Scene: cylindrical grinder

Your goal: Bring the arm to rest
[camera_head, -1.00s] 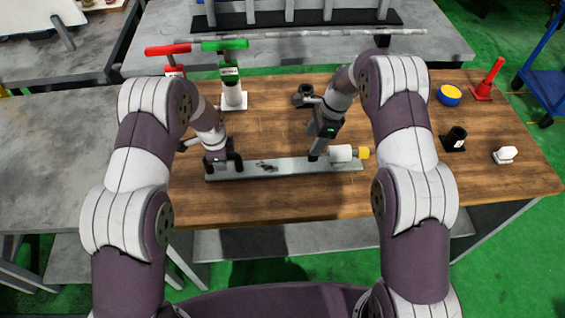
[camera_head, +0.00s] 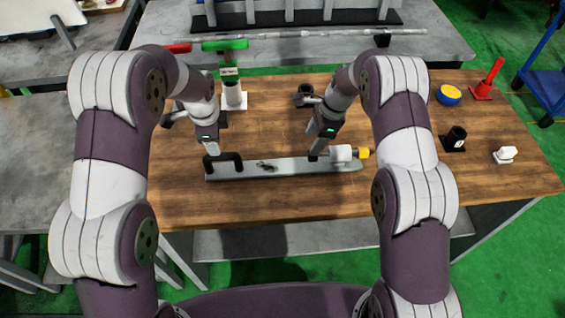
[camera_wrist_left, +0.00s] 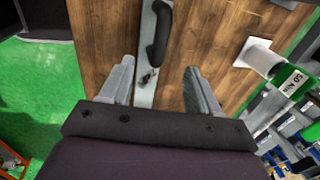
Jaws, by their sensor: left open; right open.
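A flat grey metal bar (camera_head: 275,170) lies on the wooden table. A black arched handle (camera_head: 224,160) stands at its left end, and a white and yellow cylinder (camera_head: 347,153) is at its right end. My left gripper (camera_head: 211,147) is just above and behind the black handle. In the left wrist view its two jaws (camera_wrist_left: 158,85) are spread and empty, with the bar and handle (camera_wrist_left: 159,35) beyond them. My right gripper (camera_head: 315,152) is low over the bar beside the white cylinder; its fingertips are small and partly hidden. It holds nothing that I can make out.
Behind my left arm stand a green-handled tool (camera_head: 226,45) and a red-handled one (camera_head: 178,48). The front table edge is clear.

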